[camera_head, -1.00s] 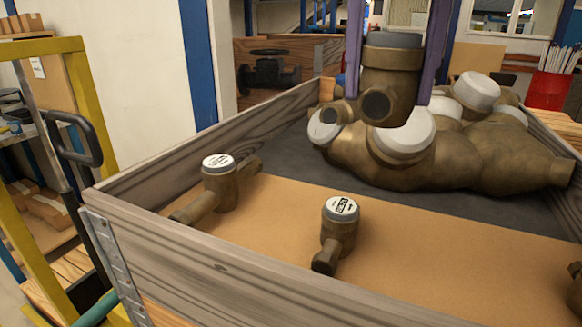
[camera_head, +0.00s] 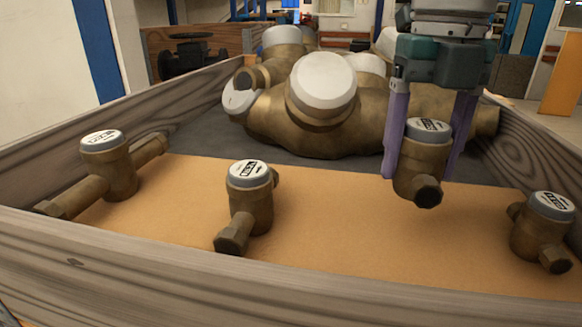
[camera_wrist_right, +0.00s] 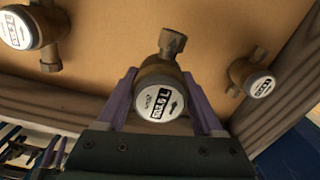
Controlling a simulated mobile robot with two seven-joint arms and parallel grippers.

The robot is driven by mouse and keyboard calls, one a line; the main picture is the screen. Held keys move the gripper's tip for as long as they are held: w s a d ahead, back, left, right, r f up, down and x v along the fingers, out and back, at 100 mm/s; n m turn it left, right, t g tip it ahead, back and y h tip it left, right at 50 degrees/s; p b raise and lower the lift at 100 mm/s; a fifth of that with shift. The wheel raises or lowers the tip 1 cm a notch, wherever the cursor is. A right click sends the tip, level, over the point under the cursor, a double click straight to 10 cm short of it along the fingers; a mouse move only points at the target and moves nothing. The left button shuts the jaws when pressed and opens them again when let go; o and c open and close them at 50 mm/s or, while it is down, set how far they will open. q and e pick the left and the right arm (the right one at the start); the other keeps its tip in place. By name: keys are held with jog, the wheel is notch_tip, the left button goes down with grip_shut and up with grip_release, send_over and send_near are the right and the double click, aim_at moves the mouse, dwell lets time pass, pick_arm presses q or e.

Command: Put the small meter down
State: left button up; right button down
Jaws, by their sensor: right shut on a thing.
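My right gripper (camera_head: 420,176) points down with its purple fingers on either side of a small brass meter (camera_head: 421,182) with a grey-white cap. The held meter is upright over the tan board (camera_head: 330,215) in the wooden crate. Whether its underside touches the board I cannot tell. In the right wrist view the fingers are shut on the same meter (camera_wrist_right: 157,99), its dial facing the camera. Other small meters stand on the board: one at left (camera_head: 110,165), one in the middle (camera_head: 250,205), one at right (camera_head: 541,230). My left gripper is not in view.
Large brass meters (camera_head: 322,90) with white caps are piled on the dark crate floor behind the board. The crate's front wall (camera_head: 240,275) runs along the near side. Bare board lies between the middle and held meters.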

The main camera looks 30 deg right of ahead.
aim_at(428, 124)
notch_tip(428, 124, down, 8)
jog(key=shift+f+b, duration=0.15)
jog(key=shift+b, duration=0.35)
jog(key=shift+c, duration=0.2)
grip_release()
jog(key=shift+f, duration=0.15)
jog(key=shift+r, duration=0.35)
notch_tip(428, 124, up, 11)
jog(key=shift+w+f+p, duration=0.1)
jog(key=shift+p, duration=0.7)
jog(key=shift+r, duration=0.45)
